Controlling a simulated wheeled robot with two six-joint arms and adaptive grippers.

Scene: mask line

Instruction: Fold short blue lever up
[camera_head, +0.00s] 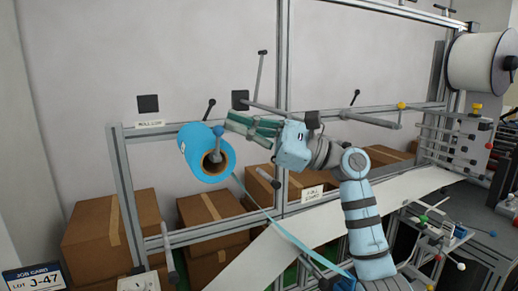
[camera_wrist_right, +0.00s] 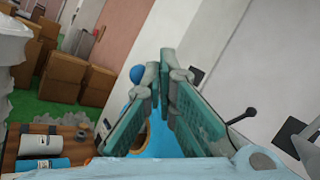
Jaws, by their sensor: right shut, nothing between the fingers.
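The short blue lever (camera_head: 218,131) shows in the head view as a blue ball on a short stem, standing up in front of the blue film roll (camera_head: 197,166). Its lower end is by the brown core of the roll. My right gripper (camera_head: 230,122) comes in from the right with its green fingers shut and empty. The fingertips are close to the right of the ball; I cannot tell if they touch. In the right wrist view, the blue ball (camera_wrist_right: 137,74) shows just left of the shut fingertips (camera_wrist_right: 160,72), and the fingers partly hide the roll. My left gripper is not in view.
An aluminium frame (camera_head: 284,55) surrounds the roll, with several black-knobbed levers (camera_head: 262,70) nearby. Cardboard boxes (camera_head: 100,240) stand behind and below. A blue strip (camera_head: 275,223) runs down from the roll. A large white roll (camera_head: 478,62) hangs at the upper right.

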